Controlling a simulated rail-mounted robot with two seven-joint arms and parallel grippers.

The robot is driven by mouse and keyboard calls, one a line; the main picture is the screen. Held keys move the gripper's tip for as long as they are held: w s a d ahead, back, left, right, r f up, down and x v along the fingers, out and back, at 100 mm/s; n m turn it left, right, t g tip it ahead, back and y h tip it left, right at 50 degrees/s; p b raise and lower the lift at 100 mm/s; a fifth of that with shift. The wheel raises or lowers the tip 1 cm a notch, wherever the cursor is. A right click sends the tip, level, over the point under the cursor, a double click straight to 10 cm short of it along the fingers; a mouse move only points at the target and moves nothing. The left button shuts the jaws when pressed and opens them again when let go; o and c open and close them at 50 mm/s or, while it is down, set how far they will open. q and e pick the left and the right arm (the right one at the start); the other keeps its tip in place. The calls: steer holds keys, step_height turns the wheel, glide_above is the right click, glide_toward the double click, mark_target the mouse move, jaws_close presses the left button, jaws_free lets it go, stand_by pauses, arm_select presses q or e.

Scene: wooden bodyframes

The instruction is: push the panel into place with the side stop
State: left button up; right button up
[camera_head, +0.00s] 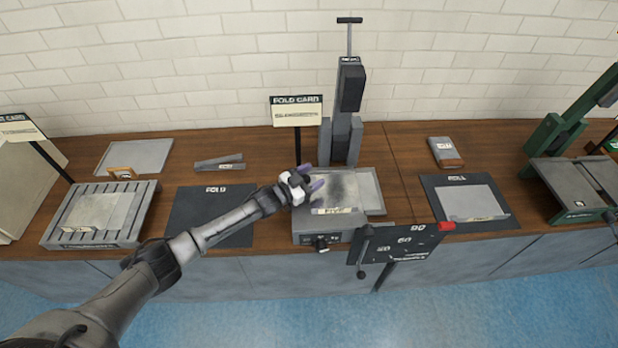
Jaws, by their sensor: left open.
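A bending machine (310,225) stands mid-bench, with a dark upright column (350,95) behind its bed. A flat grey panel (346,186) lies on the bed, with a light label strip at its front edge. A lighter plate (371,190) shows along its right side. I cannot tell which part is the side stop. My left gripper (313,177), with purple fingertips, is open over the left edge of the bed, beside the panel. I cannot tell whether it touches anything. My right gripper is not in view.
A dark angle plate marked 60 and 90 (400,243) with a lever (363,245) juts from the bench front. A "FOLD CARD" sign (297,112) stands behind. A slatted tray (60,238) and dark mat (190,222) lie left; another mat (435,195) lies right.

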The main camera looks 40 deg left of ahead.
arm_select(q)
steer(key=p+v, duration=0.1)
steer(key=v, duration=1.3)
steer(key=shift+w, duration=0.1)
stand_by(0.3)
